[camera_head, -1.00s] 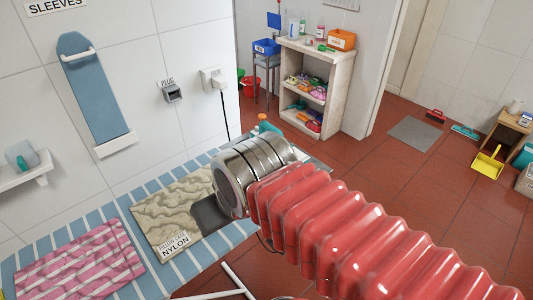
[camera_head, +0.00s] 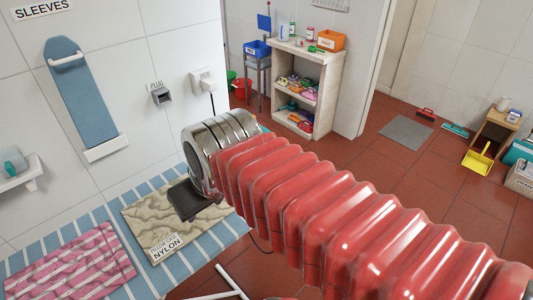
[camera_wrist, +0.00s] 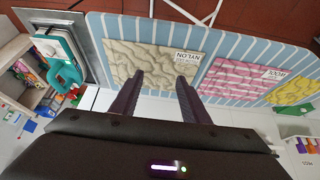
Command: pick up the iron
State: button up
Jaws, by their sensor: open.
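The iron (camera_wrist: 68,76) is teal with a looped handle. It is at the left of the wrist view, on a grey metal-edged rest (camera_wrist: 88,45) at the end of the striped board. In the head view my arm hides nearly all of it. My gripper (camera_wrist: 158,80) is open and empty, its two dark fingers apart over the board near the beige nylon cloth. In the head view my gripper (camera_head: 190,199) shows as a dark shape above that cloth, to the left of the iron's end of the board.
The blue-striped board (camera_head: 60,240) carries a beige cloth (camera_head: 150,222) labelled NYLON and a pink striped cloth (camera_head: 75,262). A wall socket (camera_head: 203,80) with a cord is behind. A shelf unit (camera_head: 322,92) stands beyond. The red floor at right is mostly open.

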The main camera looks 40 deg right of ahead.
jog(key=w+d, duration=0.5)
jog(key=d, duration=0.6)
jog(key=w+d+h, duration=0.1)
jog(key=w+d, duration=0.5)
jog(key=d, duration=0.5)
jog(key=w+d+g, duration=0.1)
jog(key=w+d, duration=0.4)
jog(key=d, duration=0.6)
jog(key=shift+w+n+h, duration=0.25)
jog(key=shift+n+h, duration=0.05)
jog(key=shift+h, duration=0.1)
jog(key=x, duration=0.8)
jog(key=shift+w+f, duration=0.1)
jog(key=shift+f, duration=0.1)
